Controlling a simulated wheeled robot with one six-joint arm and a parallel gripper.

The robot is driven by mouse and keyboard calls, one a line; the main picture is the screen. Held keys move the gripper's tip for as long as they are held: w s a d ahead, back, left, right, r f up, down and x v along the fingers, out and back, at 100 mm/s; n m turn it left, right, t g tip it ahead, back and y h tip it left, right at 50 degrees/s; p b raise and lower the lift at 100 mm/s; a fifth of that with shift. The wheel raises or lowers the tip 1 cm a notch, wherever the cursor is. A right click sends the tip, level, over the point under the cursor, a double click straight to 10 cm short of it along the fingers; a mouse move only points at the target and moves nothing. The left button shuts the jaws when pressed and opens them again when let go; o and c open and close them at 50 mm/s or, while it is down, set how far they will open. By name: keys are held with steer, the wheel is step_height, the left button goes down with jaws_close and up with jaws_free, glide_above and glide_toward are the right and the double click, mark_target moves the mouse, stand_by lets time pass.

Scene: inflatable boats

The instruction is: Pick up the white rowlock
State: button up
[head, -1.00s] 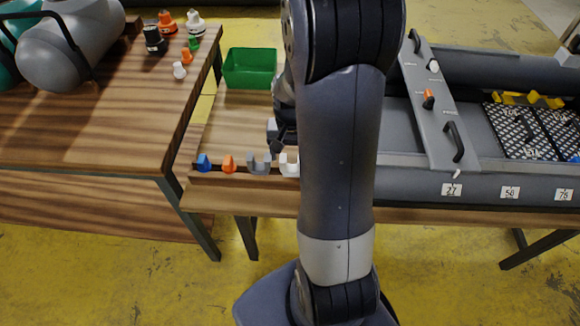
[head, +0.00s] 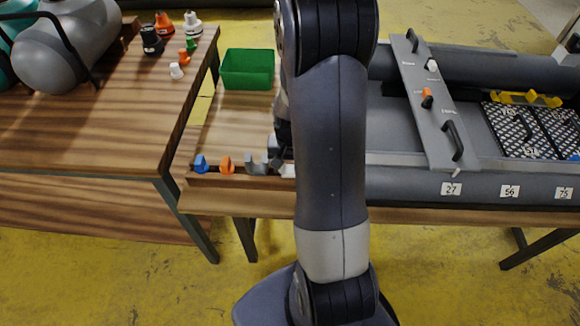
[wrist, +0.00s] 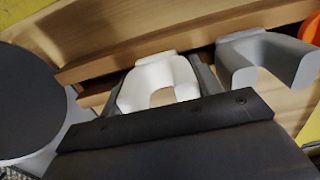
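The white rowlock (wrist: 160,80) is a U-shaped piece standing at the wooden rack in the wrist view. Only a small part of it (head: 288,171) shows beside my arm in the head view. My gripper (wrist: 158,85) is down at it, with one dark finger on each side of the rowlock. The fingers look open around it, close to its sides; any contact is hard to make out. My gripper's dark body covers the near part of the rowlock.
A grey rowlock (wrist: 262,58) stands close beside the white one. An orange rowlock (head: 227,165) and a blue one (head: 201,164) stand farther left on the rack. A green bin (head: 248,69) is behind. The grey boat (head: 400,140) is at right.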

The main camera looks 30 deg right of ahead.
mark_target(290, 170)
steer(key=c, duration=0.3)
steer(key=shift+c, duration=0.2)
step_height(290, 170, up, 11)
steer(key=p, duration=0.2)
steer(key=shift+r+p, duration=0.15)
steer(key=shift+p, duration=0.2)
